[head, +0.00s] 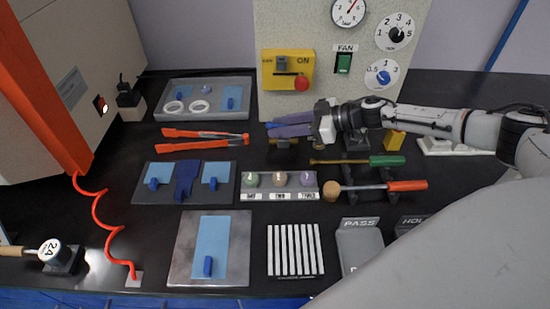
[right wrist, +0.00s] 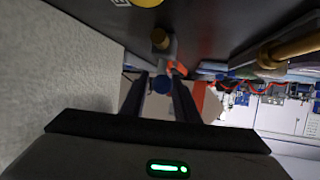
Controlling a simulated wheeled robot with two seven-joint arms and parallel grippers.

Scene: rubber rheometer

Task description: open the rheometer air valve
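The air valve shows as a small brass body (head: 284,142) with a blue handle (head: 272,125), on the black bench in front of the beige panel. My right gripper (head: 284,125) reaches in from the right, low over the bench, with its fingers pointing left at the valve. In the right wrist view the two fingers (right wrist: 160,88) are apart, with the round blue end of the handle (right wrist: 162,84) between or just beyond their tips. I cannot tell whether they touch it. The fingers partly hide the valve in the head view. My left gripper is out of view.
The beige panel (head: 275,30) stands close behind, with a yellow switch box (head: 288,70). Orange tongs (head: 205,138) lie to the left. A yellow block (head: 394,140) sits under my arm.

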